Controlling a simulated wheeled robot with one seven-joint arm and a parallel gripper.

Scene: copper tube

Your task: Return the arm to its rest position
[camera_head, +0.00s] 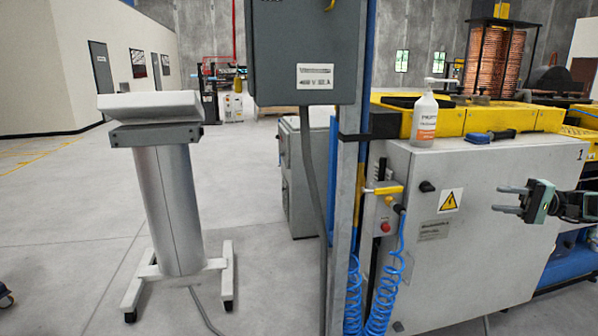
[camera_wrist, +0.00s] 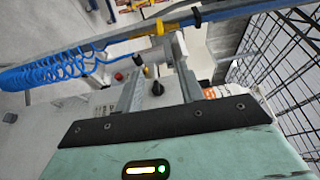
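My gripper (camera_head: 506,200) is at the right of the head view, in front of the grey cabinet (camera_head: 470,260). Its two dark fingers point left and stand apart, with nothing visible between them. My forearm leaves the picture at the right edge. In the wrist view my gripper (camera_wrist: 158,90) reaches up from the black and pale green wrist housing. The fingers there are also apart and empty.
A blue coiled hose (camera_head: 385,285) hangs by a blue-grey post (camera_head: 345,220). A grey pedestal (camera_head: 170,205) stands left on open floor. Black wire mesh (camera_wrist: 285,75) is at the right in the wrist view.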

